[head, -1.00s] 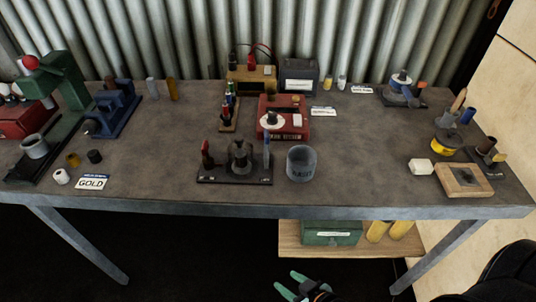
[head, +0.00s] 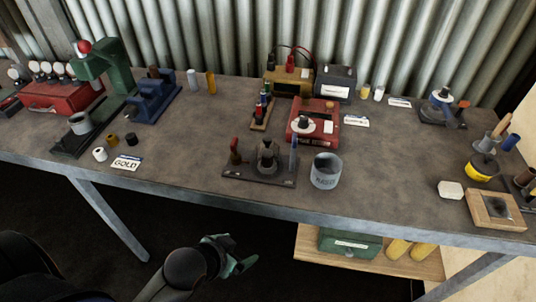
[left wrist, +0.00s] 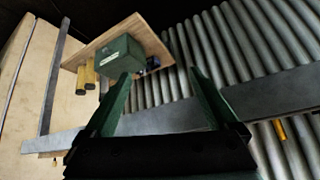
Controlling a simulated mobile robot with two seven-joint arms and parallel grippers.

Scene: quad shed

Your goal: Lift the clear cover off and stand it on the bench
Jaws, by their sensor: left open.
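A grey-blue, partly see-through cylinder (head: 325,171) with lettering on its side stands upright near the front of the bench (head: 215,150). It looks most like the clear cover, but I cannot tell for sure. Beside it, to its left, is a dark base (head: 240,175) with a grey fixture (head: 267,158) and upright red- and blue-handled tools. My left gripper (head: 243,263) is below and in front of the bench edge, well apart from the cylinder. In the left wrist view its green fingers (left wrist: 158,90) are spread with nothing between them. My right gripper is out of view.
A red device (head: 313,120) stands behind the cylinder. A green press (head: 103,85) and blue vise (head: 153,97) are at the left. A wooden tray (head: 495,210) and white block (head: 451,190) are at the right. A low shelf holds a green box (head: 348,243).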

